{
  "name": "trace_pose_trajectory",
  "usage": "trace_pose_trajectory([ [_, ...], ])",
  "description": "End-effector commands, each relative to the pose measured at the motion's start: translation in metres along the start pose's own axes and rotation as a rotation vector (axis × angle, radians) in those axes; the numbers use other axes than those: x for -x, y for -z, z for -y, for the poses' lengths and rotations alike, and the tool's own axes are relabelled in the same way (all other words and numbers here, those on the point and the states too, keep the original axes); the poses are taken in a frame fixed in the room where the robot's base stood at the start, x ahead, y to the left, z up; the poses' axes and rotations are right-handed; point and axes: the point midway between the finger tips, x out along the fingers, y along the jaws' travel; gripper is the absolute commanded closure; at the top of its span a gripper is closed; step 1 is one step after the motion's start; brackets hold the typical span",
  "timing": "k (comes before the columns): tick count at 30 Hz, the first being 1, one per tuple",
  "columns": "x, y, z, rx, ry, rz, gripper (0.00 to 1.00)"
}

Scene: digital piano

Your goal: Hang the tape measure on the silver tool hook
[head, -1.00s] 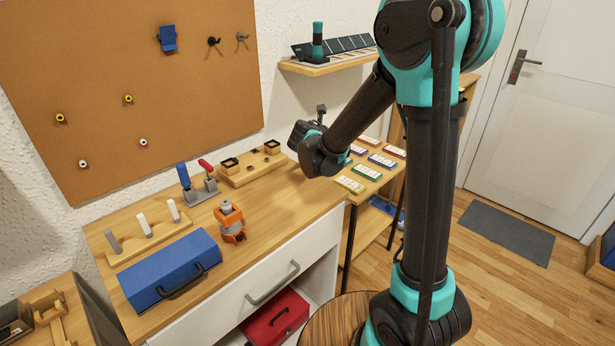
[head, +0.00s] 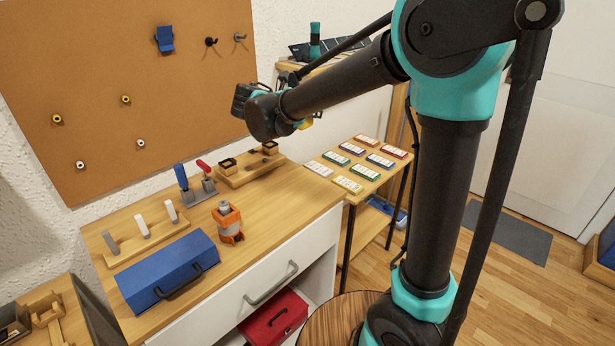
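The silver tool hook (head: 240,37) is at the upper right of the brown pegboard, and nothing hangs on it. A black hook (head: 211,41) sits just left of it. My gripper (head: 243,99) is at the end of the raised arm, in front of the board's lower right edge and below the silver hook. My wrist hides most of it, and its fingertips cannot be made out. A small yellow patch (head: 307,122) shows beside my wrist; I cannot tell whether it is the tape measure. No tape measure is clearly visible elsewhere.
A blue item (head: 165,39) hangs left of the hooks. The workbench (head: 270,215) below holds a blue toolbox (head: 168,272), an orange lantern-like object (head: 229,222) and wooden racks. A side table (head: 378,153) with coloured cards stands right. A wall shelf (head: 290,67) is behind my arm.

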Motion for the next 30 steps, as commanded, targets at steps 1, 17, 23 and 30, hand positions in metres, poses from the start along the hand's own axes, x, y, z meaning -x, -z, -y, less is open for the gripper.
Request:
trace_pose_trajectory([
  [1,-0.003,0.008,0.000,0.000,0.000,0.000,1.00],
  [17,-0.050,0.119,-0.001,0.000,0.000,0.000,1.00],
  [23,-0.056,0.135,0.000,0.000,0.000,0.000,1.00],
  [30,-0.067,0.162,0.000,0.000,0.000,0.000,1.00],
])
